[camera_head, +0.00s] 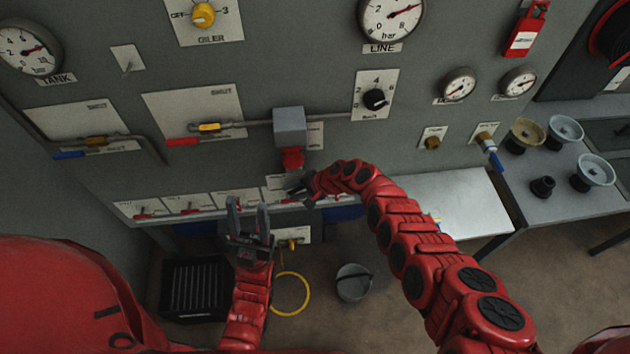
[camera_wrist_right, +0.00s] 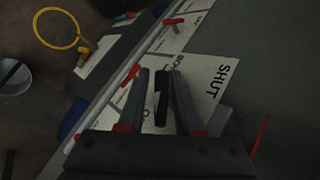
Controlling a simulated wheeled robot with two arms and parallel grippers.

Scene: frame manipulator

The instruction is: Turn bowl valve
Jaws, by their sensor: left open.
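In the head view, a row of small white valve plates with red handles runs along the panel's lower edge, such as a red handle (camera_head: 191,210). Their labels are too small to read there, so I cannot tell which is the bowl valve. My right gripper (camera_head: 297,187) is at the right end of this row, partly over the last plate. In the right wrist view, its fingers (camera_wrist_right: 162,80) stand apart with a dark upright piece (camera_wrist_right: 161,103) between them, in front of a white plate marked SHUT (camera_wrist_right: 217,82).
A grey box with a red part (camera_head: 291,157) juts from the panel above my right gripper. A yellow ring (camera_head: 291,294), a bucket (camera_head: 354,283) and a black crate (camera_head: 196,287) are on the floor. A metal shelf (camera_head: 450,208) stands at the right.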

